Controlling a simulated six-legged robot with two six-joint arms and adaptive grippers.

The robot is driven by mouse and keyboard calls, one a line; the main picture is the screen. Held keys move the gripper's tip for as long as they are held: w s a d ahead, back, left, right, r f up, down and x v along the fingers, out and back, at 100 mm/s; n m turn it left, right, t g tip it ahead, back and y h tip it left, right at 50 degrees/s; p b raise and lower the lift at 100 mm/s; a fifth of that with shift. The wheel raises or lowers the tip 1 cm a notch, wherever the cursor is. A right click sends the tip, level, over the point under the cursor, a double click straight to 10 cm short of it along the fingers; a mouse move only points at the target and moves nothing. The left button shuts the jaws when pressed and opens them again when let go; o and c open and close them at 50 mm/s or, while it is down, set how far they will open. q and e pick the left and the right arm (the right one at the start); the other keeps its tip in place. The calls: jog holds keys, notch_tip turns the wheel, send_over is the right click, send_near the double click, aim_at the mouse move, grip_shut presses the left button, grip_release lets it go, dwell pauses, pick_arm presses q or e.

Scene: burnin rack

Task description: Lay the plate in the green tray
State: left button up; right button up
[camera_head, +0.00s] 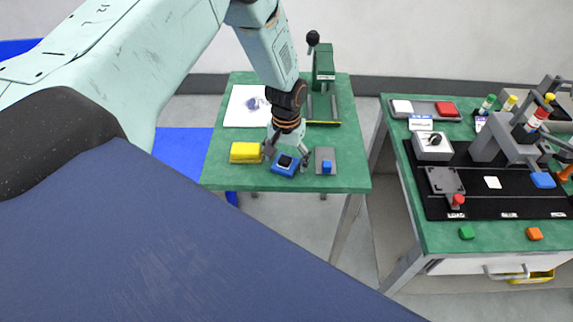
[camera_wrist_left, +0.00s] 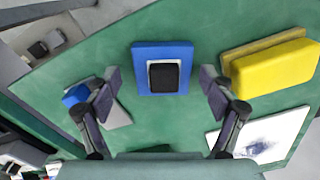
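My left gripper (camera_head: 286,160) is open and points down over the near edge of the left table. Its fingers stand on either side of a blue block with a black top (camera_head: 284,166), apart from it; the block also shows between the fingers in the left wrist view (camera_wrist_left: 140,72). A small white plate-like square (camera_head: 493,182) lies on the black mat of the right bench; I cannot tell if it is the task's plate. I cannot make out a clearly green tray. My right gripper is not in view.
A yellow block (camera_head: 246,152) and a grey plate with a small blue block (camera_head: 325,155) flank the gripper. A green press (camera_head: 323,70) and white sheet (camera_head: 243,108) are behind. The right bench holds a grey tray (camera_head: 424,107), black mat (camera_head: 430,208) and fixtures.

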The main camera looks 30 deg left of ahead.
pick_arm(q)
jog(key=shift+s+a, duration=0.1)
jog(key=shift+a, duration=0.1)
jog(key=c, duration=0.5)
jog(key=shift+d, duration=0.15)
jog(key=c, duration=0.5)
jog(key=shift+c, duration=0.9)
